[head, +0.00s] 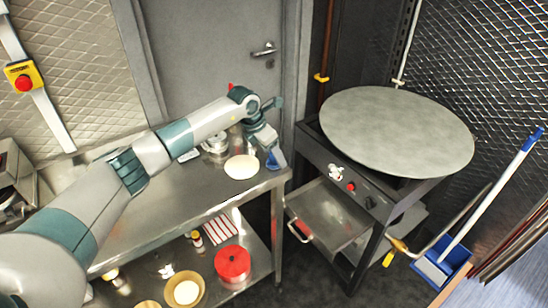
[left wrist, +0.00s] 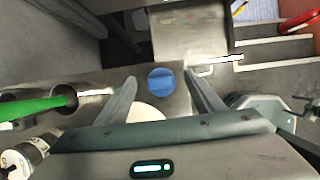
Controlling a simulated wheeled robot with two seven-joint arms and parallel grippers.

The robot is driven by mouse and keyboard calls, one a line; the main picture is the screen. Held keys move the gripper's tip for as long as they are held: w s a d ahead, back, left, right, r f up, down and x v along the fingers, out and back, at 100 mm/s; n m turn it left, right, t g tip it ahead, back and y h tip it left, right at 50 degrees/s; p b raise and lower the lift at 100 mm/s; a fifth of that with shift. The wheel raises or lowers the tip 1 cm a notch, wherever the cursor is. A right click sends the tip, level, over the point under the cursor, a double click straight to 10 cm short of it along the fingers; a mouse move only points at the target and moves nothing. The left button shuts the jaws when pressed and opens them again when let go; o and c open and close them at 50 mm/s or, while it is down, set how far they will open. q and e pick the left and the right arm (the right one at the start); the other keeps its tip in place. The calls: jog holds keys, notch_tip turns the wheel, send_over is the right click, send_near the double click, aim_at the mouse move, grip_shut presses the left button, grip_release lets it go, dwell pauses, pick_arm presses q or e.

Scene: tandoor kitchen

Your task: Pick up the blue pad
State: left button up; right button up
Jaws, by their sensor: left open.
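The blue pad (left wrist: 161,79) is round and lies on the metal table near its edge, seen in the left wrist view. It also shows in the head view (head: 275,160), partly hidden by my gripper. My left gripper (left wrist: 160,76) is open, with one finger to each side of the pad in the picture; I cannot tell how far above it the fingertips are. In the head view the left gripper (head: 266,145) points down at the table's right end. A pale round disc (head: 241,167) lies beside the pad, and it is partly hidden in the left wrist view (left wrist: 146,112). My right gripper is not in view.
A griddle (head: 400,130) on a dark stand is to the right, past a gap. A green handle (left wrist: 35,108) lies left of the fingers in the wrist view. A red pot (head: 233,263) and a bowl (head: 199,292) stand on the lower shelf.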

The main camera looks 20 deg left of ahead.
pick_arm(q)
jog(key=shift+x, duration=0.75)
jog(key=shift+c, duration=0.5)
jog(key=c, duration=1)
